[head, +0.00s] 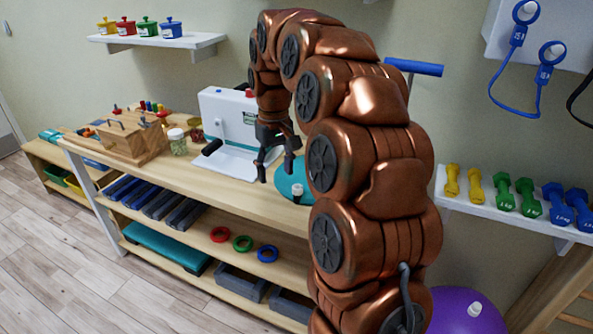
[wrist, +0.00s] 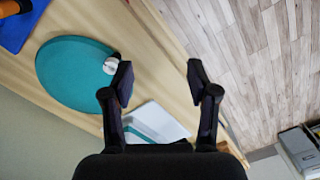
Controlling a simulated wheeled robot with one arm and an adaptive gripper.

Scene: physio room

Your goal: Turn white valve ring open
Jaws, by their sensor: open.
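A teal air cushion (head: 287,170) lies on the wooden bench top, partly hidden by my arm. Its small white valve (head: 297,190) stands at the near rim. In the wrist view the cushion (wrist: 72,80) is at the left, and the white valve (wrist: 111,64) shows at its right edge, just beside my left finger. My gripper (head: 276,168) points down above the bench, just left of the valve in the head view. In the wrist view my gripper (wrist: 158,76) is open, with nothing between its fingers. The valve is outside the gap. I cannot tell how the valve is turned.
A white device (head: 228,122) with a black handle stands behind and left of my gripper. Jars and a wooden pegboard (head: 130,140) are farther left. A purple ball (head: 455,312) with a white plug is at the lower right. A dumbbell shelf (head: 508,214) is on the right.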

